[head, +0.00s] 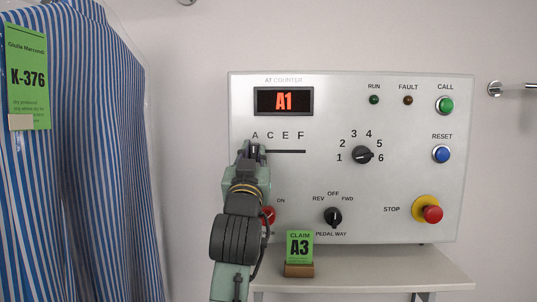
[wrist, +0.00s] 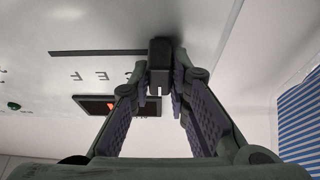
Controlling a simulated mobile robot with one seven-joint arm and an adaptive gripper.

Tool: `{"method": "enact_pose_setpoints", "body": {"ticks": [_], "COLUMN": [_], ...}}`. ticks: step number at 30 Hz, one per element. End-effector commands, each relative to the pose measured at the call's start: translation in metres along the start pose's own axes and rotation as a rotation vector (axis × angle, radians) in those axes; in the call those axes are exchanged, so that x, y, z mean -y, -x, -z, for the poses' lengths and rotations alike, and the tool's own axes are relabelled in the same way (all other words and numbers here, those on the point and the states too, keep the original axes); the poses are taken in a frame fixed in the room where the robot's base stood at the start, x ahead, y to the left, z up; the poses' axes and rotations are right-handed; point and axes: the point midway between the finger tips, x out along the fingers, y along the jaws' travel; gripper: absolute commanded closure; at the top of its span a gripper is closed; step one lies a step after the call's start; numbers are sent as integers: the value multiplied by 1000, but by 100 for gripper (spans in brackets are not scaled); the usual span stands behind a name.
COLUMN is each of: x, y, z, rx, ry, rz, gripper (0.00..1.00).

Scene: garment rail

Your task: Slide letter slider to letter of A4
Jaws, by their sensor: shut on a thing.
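My gripper (head: 252,154) is at the left end of the letter slider's track, just below the letter A. In the wrist view my gripper's fingers (wrist: 165,88) are closed around the black slider knob (wrist: 160,54). In the head view my gripper mostly hides the knob. The bare slider track (head: 287,151) runs right under C, E and F (head: 300,135). The display (head: 284,101) reads A1 in red. The number dial (head: 363,155) is a black knob with 1 to 6 around it; its exact setting is hard to tell.
A claim card (head: 299,247) reading A3 stands on the shelf (head: 360,280) below the panel. Green CALL (head: 444,105), blue RESET (head: 441,153) and red STOP (head: 432,213) buttons are on the right. A black rotary switch (head: 333,216) is below. Bagged striped garments (head: 85,160) hang left.

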Motion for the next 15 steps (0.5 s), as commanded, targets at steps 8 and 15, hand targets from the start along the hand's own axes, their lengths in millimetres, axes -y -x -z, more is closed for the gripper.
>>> {"method": "enact_pose_setpoints", "body": {"ticks": [8, 15], "x": [6, 5], "y": [0, 0], "z": [0, 0], "rx": [0, 0], "ry": [-1, -1], "rz": [12, 10], "gripper": [81, 65]}}
